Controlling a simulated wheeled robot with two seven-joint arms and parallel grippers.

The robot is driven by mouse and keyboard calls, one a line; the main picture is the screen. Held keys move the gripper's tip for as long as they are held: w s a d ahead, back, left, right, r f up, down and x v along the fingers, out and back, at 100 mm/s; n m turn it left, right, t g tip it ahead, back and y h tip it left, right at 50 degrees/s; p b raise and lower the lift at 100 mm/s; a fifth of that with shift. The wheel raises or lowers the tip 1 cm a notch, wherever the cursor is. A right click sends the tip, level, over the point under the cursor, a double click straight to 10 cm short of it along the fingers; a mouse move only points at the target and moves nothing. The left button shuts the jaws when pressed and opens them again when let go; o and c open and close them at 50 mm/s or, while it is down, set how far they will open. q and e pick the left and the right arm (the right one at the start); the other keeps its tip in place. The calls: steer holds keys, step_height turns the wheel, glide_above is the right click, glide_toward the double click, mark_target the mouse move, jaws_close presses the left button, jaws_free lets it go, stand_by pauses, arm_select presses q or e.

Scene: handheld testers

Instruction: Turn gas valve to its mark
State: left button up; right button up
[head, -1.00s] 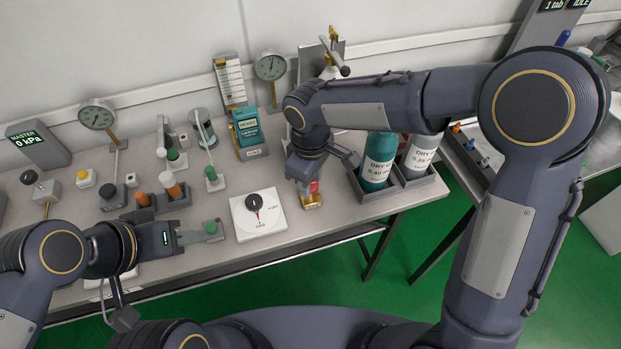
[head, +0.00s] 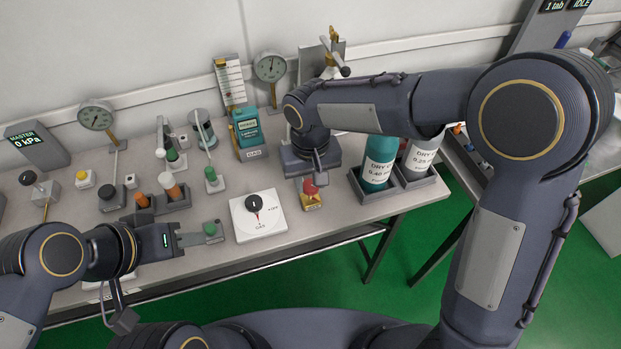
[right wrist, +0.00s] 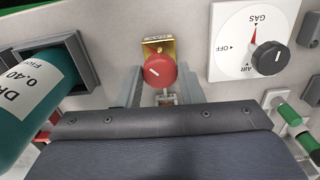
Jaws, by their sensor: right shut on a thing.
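A red round knob (head: 310,187) with a white line stands on a small brass block (head: 312,203) at the front of the bench. In the right wrist view the red knob (right wrist: 160,70) lies between my right gripper's two fingers (right wrist: 160,92), and I take the gripper as shut on it. In the head view my right gripper (head: 312,172) is at the knob, its fingers partly hidden. A white dial plate (head: 245,222) with a black knob (head: 254,202) lies to its left, lettered GAS, OFF and AIR, with a red wedge by GAS. My left gripper (head: 200,238) is beside a green-topped piece (head: 211,229).
Two DRY cylinders, one teal (head: 377,165) and one white (head: 419,150), stand in grey holders just right of my right gripper. A teal handheld tester (head: 248,130) stands behind. Gauges (head: 270,66) and several capped pieces crowd the left and back.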

mark_target(311, 185)
steer(key=shift+m, duration=0.3)
steer(key=o, duration=1)
step_height(311, 185, up, 8)
steer(key=shift+f+p, duration=0.1)
steer(key=shift+p, duration=0.3)
